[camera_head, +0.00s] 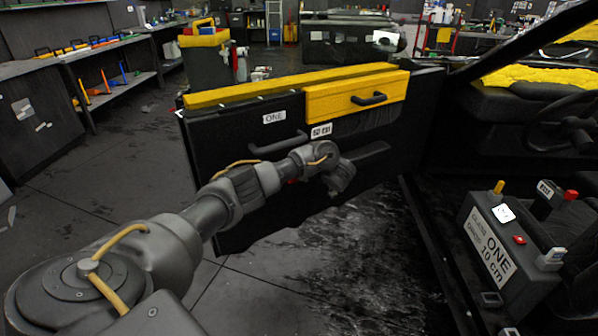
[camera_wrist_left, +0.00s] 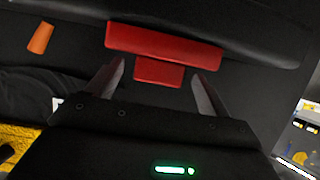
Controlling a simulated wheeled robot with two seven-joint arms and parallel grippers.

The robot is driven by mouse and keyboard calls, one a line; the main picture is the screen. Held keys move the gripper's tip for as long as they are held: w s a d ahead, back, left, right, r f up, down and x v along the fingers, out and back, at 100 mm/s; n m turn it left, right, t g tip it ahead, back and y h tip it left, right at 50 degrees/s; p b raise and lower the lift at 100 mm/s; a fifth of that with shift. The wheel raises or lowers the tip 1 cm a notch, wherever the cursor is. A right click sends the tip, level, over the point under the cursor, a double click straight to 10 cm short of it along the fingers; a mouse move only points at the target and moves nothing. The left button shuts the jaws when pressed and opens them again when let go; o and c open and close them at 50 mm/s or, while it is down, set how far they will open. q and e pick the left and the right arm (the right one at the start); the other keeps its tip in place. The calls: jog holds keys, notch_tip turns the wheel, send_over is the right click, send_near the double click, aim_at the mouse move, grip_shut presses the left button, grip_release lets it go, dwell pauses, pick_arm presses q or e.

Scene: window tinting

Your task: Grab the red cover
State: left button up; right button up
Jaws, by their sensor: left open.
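The red cover (camera_wrist_left: 165,46) is a wide red bar with a smaller red tab below it, set on a dark panel in the left wrist view. My left gripper (camera_wrist_left: 158,68) is open, with one finger on each side of the red tab; I cannot tell whether they touch it. In the head view my left gripper (camera_head: 345,172) is in front of the lower part of the open car door (camera_head: 222,140). A small bit of red shows beside my wrist there, but I cannot tell if it is the cover. My right gripper is not in view.
A yellow door panel with a black handle (camera_head: 369,99) tops the door. A dark labelled box (camera_head: 485,222) with red and yellow parts stands at the right by the car seat. An orange piece (camera_wrist_left: 40,38) shows in the wrist view. Floor at left is mostly clear.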

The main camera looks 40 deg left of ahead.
pick_arm(q)
jog(key=shift+a, duration=0.1)
jog(key=c, duration=1.1)
